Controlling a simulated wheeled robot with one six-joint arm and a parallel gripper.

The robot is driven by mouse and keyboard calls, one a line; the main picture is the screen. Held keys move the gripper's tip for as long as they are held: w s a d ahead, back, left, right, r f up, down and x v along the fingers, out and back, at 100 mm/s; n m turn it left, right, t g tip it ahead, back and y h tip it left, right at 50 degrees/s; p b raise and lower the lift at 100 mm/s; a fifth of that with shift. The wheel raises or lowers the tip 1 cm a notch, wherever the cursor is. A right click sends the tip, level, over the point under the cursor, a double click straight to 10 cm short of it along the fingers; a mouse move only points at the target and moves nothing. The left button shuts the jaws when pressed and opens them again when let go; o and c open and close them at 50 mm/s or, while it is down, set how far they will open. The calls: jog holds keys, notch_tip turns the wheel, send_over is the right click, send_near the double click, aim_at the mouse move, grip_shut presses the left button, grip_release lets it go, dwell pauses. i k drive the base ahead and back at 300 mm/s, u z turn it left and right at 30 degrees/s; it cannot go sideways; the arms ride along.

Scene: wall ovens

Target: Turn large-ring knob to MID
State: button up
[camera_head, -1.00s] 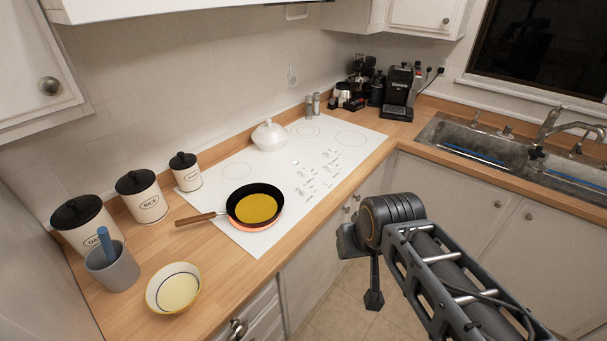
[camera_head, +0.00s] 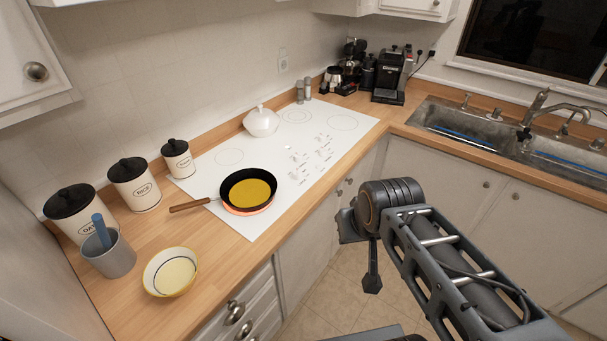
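The white cooktop (camera_head: 213,170) is set in the wooden counter, with faint ring outlines for its burners. Its control area (camera_head: 300,166) has small printed markings to the right of the pan. The knobs are too small and pale to tell apart, so I cannot tell which is the large-ring knob or where it points. A black pan (camera_head: 234,183) with yellow content sits on the front left burner, which glows orange-red under it. My gripper (camera_head: 357,250) is in front of the counter, to the right of and apart from the cooktop. Its finger opening is not clear from this angle.
The pan's wooden handle (camera_head: 189,206) reaches left over the counter. A white lidded pot (camera_head: 261,121) stands at the cooktop's back. A yellow-rimmed bowl (camera_head: 170,272), a grey cup (camera_head: 110,256) and canisters stand left. The sink (camera_head: 470,128) is right. Floor (camera_head: 336,290) shows below my arm.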

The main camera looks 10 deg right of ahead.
aim_at(297, 173)
jog(key=u, duration=0.05)
jog(key=k, duration=1.2)
jog(key=z, duration=0.8)
jog(key=i, duration=1.6)
jog(key=u, duration=0.9)
jog(key=i, duration=0.65)
jog(key=u, duration=0.7)
